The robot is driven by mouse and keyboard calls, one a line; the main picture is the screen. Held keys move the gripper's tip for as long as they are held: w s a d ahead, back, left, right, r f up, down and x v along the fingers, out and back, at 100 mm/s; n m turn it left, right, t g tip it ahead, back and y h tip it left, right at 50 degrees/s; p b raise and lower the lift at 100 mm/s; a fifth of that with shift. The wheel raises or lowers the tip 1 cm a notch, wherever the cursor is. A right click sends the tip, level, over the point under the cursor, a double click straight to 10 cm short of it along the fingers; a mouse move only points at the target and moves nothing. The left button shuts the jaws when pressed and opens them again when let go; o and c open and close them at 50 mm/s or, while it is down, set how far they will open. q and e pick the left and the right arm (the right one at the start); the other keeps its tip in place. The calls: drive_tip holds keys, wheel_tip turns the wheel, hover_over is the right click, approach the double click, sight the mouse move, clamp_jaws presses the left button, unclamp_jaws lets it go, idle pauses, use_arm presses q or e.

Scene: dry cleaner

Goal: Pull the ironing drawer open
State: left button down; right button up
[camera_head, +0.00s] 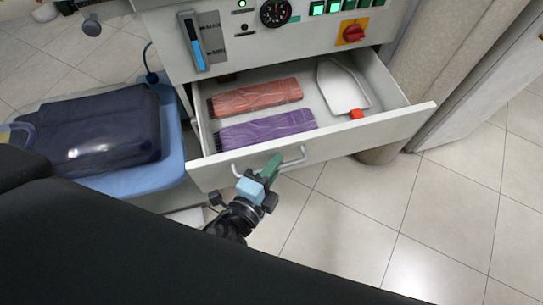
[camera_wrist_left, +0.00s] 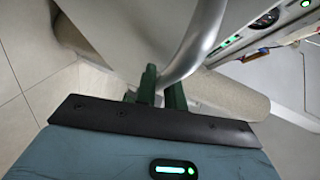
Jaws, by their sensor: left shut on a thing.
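The ironing drawer (camera_head: 375,132) is pulled out from the cabinet, its inside plainly visible in the head view. Its curved metal handle (camera_head: 289,163) is on the front panel; it also crosses the left wrist view (camera_wrist_left: 193,45). My left gripper (camera_head: 270,166) is at the handle, its green fingers shut on the bar. The green fingers also show in the left wrist view (camera_wrist_left: 160,90) at the bar's lower end. Inside the drawer lie a red packet (camera_head: 255,97), a purple packet (camera_head: 268,127) and a white scoop-like tool (camera_head: 341,88) with a red end. My right gripper is not in view.
The cabinet panel above carries a gauge (camera_head: 275,13), a red knob on a yellow plate (camera_head: 352,33) and green-lit switches. A blue board (camera_head: 136,181) with a dark padded item (camera_head: 95,135) stands at the left. Tiled floor (camera_head: 400,215) is clear at the right.

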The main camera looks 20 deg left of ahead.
use_arm(q)
drive_tip(key=s+d, duration=0.1)
drive_tip(key=s, duration=0.1)
drive_tip(key=shift+s+d, duration=0.3)
drive_tip(key=shift+d, duration=0.1)
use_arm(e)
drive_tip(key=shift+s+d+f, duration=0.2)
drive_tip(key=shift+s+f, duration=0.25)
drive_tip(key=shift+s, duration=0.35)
use_arm(q)
drive_tip(key=c, duration=1.8)
unclamp_jaws()
drive_tip(key=shift+o, duration=0.2)
drive_tip(key=shift+s+a, duration=0.1)
drive_tip(key=shift+s, duration=0.05)
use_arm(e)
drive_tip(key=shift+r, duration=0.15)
